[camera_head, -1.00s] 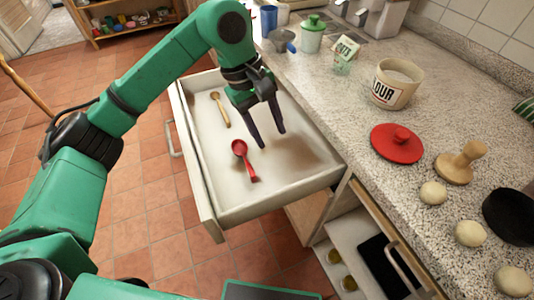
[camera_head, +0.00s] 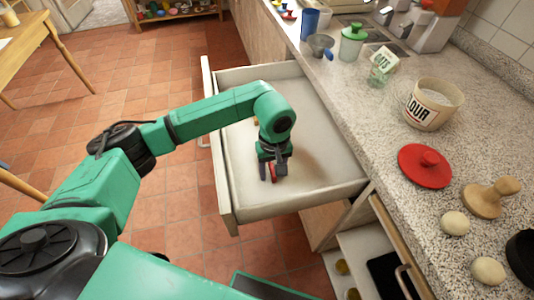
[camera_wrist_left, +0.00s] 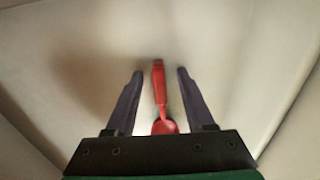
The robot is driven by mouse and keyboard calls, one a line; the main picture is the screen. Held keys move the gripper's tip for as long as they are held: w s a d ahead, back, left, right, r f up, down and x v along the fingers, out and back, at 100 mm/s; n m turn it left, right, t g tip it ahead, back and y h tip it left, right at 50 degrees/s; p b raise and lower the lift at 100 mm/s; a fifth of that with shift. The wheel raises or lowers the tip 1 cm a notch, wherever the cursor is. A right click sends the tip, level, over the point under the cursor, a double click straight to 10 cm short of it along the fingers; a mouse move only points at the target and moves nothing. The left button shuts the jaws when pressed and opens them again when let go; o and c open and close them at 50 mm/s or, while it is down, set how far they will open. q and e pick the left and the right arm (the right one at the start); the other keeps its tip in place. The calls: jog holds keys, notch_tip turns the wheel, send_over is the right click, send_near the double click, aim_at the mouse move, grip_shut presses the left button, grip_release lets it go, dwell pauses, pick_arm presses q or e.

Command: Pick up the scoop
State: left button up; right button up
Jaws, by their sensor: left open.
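The red scoop (camera_head: 272,173) lies in the open white drawer (camera_head: 312,120), mostly hidden by my left gripper (camera_head: 273,176) in the head view. The left wrist view shows the scoop (camera_wrist_left: 159,90) on the drawer floor, its handle pointing up the picture and its bowl near the gripper's palm. My left gripper (camera_wrist_left: 160,75) points down with its fingers open, one on each side of the scoop, with gaps visible between them and the handle. My right gripper is not in view.
The drawer's walls surround the left gripper. A speckled counter to the right bears a flour canister (camera_head: 432,104), a red lid (camera_head: 425,166), a wooden stamp (camera_head: 490,198) and dough balls (camera_head: 455,223).

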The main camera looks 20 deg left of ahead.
pick_arm(q)
grip_shut()
dwell(1.4)
